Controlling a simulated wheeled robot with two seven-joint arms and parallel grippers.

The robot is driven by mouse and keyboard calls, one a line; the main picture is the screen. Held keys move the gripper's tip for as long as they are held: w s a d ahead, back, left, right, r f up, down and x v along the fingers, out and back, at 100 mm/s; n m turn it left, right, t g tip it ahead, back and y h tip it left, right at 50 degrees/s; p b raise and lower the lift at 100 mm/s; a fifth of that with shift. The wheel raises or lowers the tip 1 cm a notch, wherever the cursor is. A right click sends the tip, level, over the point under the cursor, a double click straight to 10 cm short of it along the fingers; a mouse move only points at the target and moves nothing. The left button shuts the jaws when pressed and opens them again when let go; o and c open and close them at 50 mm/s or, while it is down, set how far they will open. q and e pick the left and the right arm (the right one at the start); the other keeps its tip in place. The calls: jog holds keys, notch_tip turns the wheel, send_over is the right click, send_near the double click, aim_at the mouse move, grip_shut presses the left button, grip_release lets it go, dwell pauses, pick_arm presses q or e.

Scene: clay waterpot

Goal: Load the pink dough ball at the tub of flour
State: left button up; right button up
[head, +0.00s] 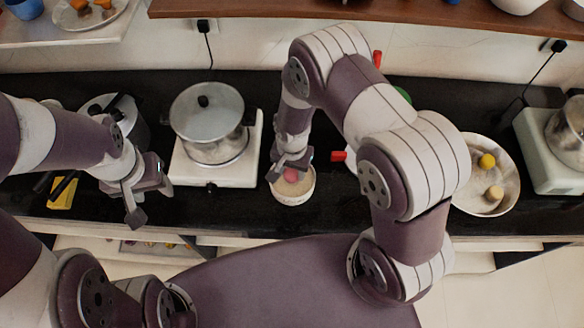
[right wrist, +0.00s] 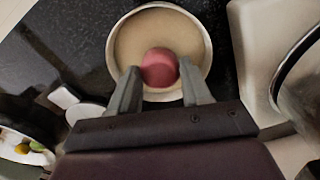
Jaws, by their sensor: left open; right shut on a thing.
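The tub of flour (head: 294,196) is a small round pale tub on the dark counter, near the middle of the head view. It shows from above in the right wrist view (right wrist: 160,30), with beige flour inside. The pink dough ball (right wrist: 160,67) is over the near part of the flour, between my right fingertips; whether it touches the flour I cannot tell. In the head view the ball (head: 291,174) is partly hidden by my right gripper (head: 290,168), which is shut on it. My left gripper (head: 150,200) is open and empty at the counter's front left.
A lidded pot (head: 207,115) stands on a white stove (head: 190,172) left of the tub. A red-handled thing (head: 340,156) is close at the tub's right. A round pan (head: 510,180) with yellow balls stands farther right. A yellow block (head: 63,194) lies at far left.

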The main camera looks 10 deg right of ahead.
aim_at(292, 177)
jog(key=shift+s, duration=0.1)
jog(key=shift+f, duration=0.2)
jog(key=shift+f+b, duration=0.3)
jog(key=shift+b, duration=0.05)
dwell(1.2)
notch_tip(292, 177, up, 7)
jog(key=p, duration=0.6)
jog(key=shift+r, duration=0.1)
dwell(0.6)
